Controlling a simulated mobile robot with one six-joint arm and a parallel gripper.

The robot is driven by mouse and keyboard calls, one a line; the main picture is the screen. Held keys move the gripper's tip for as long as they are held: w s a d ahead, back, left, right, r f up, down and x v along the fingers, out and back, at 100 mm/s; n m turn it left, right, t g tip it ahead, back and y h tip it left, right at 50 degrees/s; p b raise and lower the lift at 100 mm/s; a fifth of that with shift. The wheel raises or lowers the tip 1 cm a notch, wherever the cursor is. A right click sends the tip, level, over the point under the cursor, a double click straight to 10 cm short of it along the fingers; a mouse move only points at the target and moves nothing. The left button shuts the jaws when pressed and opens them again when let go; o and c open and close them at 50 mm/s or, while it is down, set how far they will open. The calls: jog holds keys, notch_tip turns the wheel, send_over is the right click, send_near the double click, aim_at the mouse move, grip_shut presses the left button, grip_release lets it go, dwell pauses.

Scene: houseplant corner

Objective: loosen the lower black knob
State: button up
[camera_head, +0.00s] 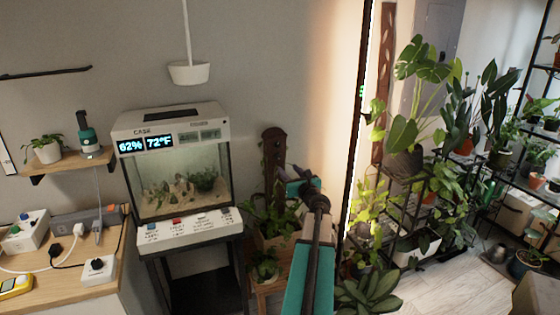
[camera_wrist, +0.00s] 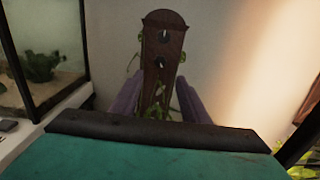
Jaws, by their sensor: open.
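A brown wooden post (camera_head: 272,146) with a rounded top stands against the wall, beyond my gripper. In the wrist view the post (camera_wrist: 172,20) carries two dark knobs, one above the other. The lower black knob (camera_wrist: 159,62) sits below the upper knob (camera_wrist: 164,36), and each shows a pale mark. My gripper (camera_wrist: 156,92) is open and empty. Its two purple fingers stand either side of the post's lower part in the picture, below the lower knob and apart from it. Green vine leaves partly cover the post near the fingers.
A lit glass terrarium case (camera_head: 184,165) stands left of the post. Potted plants (camera_head: 264,264) sit below the post. A tall dark frame edge (camera_head: 355,150) and crowded plant shelves stand to the right. A wooden desk (camera_head: 110,270) with plugs is at far left.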

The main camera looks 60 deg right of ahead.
aim_at(278, 158)
jog(key=shift+p+x, duration=0.75)
jog(key=shift+x, duration=4.75)
jog(key=c, duration=1.1)
jog(key=shift+o, duration=0.2)
jog(key=shift+a, duration=0.2)
jog(key=shift+d, duration=0.1)
